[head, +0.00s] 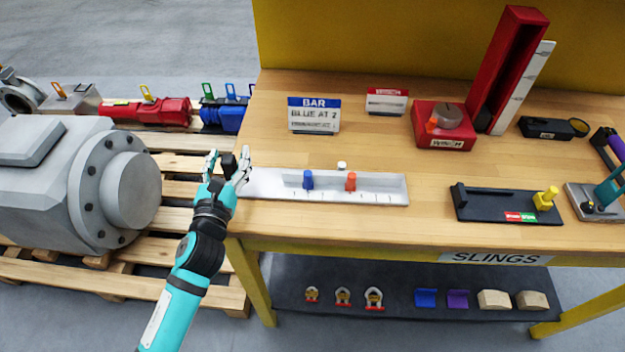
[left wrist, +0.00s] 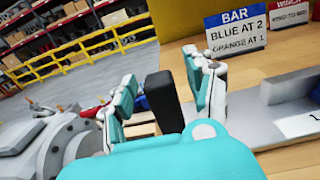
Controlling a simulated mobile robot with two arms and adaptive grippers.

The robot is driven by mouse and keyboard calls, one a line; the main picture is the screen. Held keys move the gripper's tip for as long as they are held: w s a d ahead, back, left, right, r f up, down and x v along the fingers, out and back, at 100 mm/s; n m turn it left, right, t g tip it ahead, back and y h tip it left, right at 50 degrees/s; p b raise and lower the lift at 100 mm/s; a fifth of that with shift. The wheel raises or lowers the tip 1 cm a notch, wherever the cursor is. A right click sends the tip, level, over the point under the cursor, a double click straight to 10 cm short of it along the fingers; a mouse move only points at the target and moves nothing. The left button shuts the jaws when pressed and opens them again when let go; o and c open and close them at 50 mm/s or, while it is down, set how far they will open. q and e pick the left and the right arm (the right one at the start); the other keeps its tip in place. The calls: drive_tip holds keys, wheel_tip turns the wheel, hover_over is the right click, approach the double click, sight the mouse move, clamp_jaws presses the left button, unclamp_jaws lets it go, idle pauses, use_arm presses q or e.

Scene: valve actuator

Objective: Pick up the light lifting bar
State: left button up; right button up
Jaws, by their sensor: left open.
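The light lifting bar (head: 380,190) appears to be the pale grey, scaled bar lying on the wooden bench near its front left edge. A blue slider (head: 308,180) and an orange slider (head: 350,182) stand on it. My left gripper (head: 229,163) is open at the bar's left end, fingers pointing away from me. In the left wrist view, a dark upright block (left wrist: 163,102) stands between the open fingers; I cannot tell whether it belongs to the bar. The pale bar (left wrist: 270,125) shows to the right of the fingers. My right gripper is not in view.
A BAR sign (head: 313,115) reads blue at 2, orange at 1. A red winch unit (head: 443,126), a tall red channel (head: 510,70) and a black fixture (head: 490,204) with a yellow knob share the bench. A large grey motor (head: 60,185) sits on pallets at left.

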use_arm(q)
drive_tip(key=shift+s, duration=0.1)
drive_tip(key=shift+c, duration=0.3)
clamp_jaws()
